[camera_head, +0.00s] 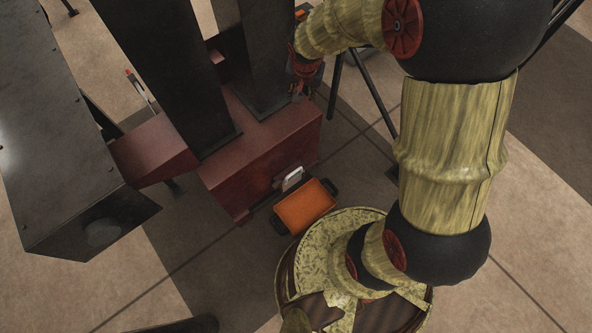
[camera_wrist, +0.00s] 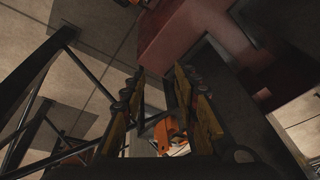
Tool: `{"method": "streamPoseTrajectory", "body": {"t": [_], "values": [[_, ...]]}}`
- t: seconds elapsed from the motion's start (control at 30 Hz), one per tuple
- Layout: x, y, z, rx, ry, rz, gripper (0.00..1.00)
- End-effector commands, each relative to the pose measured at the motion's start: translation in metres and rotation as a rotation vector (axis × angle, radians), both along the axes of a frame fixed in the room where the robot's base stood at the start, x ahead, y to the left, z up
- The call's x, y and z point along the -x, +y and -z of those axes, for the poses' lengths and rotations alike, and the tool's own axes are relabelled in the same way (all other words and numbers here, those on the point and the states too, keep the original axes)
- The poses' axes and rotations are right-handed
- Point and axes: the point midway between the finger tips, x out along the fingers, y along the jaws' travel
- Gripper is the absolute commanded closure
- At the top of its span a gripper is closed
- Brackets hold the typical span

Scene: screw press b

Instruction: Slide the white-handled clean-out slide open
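The white handle (camera_head: 292,179) of the clean-out slide shows on the lower front of the dark red press base (camera_head: 262,150) in the head view, just above an orange tray. The slide's own plate is hard to make out. My gripper (camera_head: 303,90) is at the far right end of the press base, up and to the right of the handle and apart from it. In the wrist view my gripper (camera_wrist: 158,75) has its two fingers spread with an empty gap between them. I cannot make out the white handle in the wrist view.
The orange tray (camera_head: 305,207) with dark grips lies on the floor before the base. An orange thing (camera_wrist: 168,135) shows beyond my fingers. Dark columns (camera_head: 165,70) rise from the base. Thin dark stand legs (camera_head: 375,95) are right of my gripper. Tiled floor lies open at right.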

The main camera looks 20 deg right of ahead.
Motion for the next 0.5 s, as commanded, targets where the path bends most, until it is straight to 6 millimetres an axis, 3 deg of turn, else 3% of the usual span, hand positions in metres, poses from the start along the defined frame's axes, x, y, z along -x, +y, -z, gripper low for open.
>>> {"method": "streamPoseTrajectory", "body": {"t": [0.03,0.2,0.5], "values": [[-0.007,-0.002,0.031,-0.010,0.024,0.033,0.70],[-0.023,-0.005,0.128,-0.050,0.065,0.153,0.70],[-0.007,0.001,0.309,-0.150,0.104,0.392,0.70]]}}
